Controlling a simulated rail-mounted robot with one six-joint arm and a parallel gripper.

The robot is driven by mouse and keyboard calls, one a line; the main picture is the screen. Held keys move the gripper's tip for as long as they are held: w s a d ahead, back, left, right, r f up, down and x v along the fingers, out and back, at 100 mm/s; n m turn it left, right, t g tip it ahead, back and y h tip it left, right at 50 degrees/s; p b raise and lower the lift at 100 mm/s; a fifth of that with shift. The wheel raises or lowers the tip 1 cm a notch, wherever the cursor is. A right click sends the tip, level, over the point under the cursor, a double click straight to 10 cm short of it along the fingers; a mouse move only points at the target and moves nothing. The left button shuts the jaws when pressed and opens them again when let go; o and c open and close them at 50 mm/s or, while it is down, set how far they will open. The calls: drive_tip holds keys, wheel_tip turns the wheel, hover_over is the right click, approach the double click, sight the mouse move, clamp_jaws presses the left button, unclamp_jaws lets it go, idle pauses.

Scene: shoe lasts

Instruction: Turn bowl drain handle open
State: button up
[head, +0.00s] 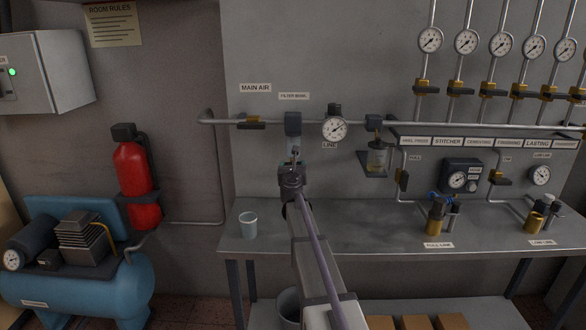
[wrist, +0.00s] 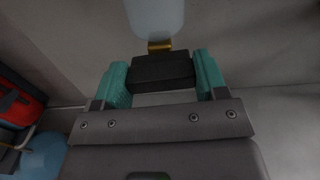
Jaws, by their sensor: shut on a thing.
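The filter bowl (head: 294,143) hangs below a dark filter head (head: 293,124) on the wall pipe, under the "FILTER BOWL" label. In the wrist view the pale translucent bowl (wrist: 155,15) shows at the top, with a brass drain stem (wrist: 160,46) below it. The black drain handle (wrist: 162,66) sits under the stem, between the two teal fingers. My gripper (wrist: 163,80) is shut on this handle, one finger at each end. In the head view my gripper (head: 294,165) is just below the bowl, and my arm hides the handle.
A pale cup (head: 248,225) stands on the grey bench (head: 390,238), left of my arm. A gauge (head: 334,129) and a second bowl unit (head: 377,155) hang to the right. A red extinguisher (head: 135,178) and blue compressor (head: 90,290) are at the left.

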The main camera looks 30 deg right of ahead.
drive_tip(key=n, duration=0.4)
drive_tip(key=shift+n, duration=0.3)
drive_tip(key=n, duration=0.4)
drive_tip(key=shift+a+n, duration=0.1)
drive_tip(key=shift+n, duration=0.2)
drive_tip(key=n, duration=0.4)
drive_tip(key=shift+f, duration=0.1)
drive_tip(key=shift+n, duration=2)
drive_tip(key=o, duration=0.9)
drive_tip(key=shift+o, duration=0.2)
drive_tip(key=v, duration=1)
drive_tip(key=shift+s+a, duration=0.2)
drive_tip(key=shift+s, duration=0.1)
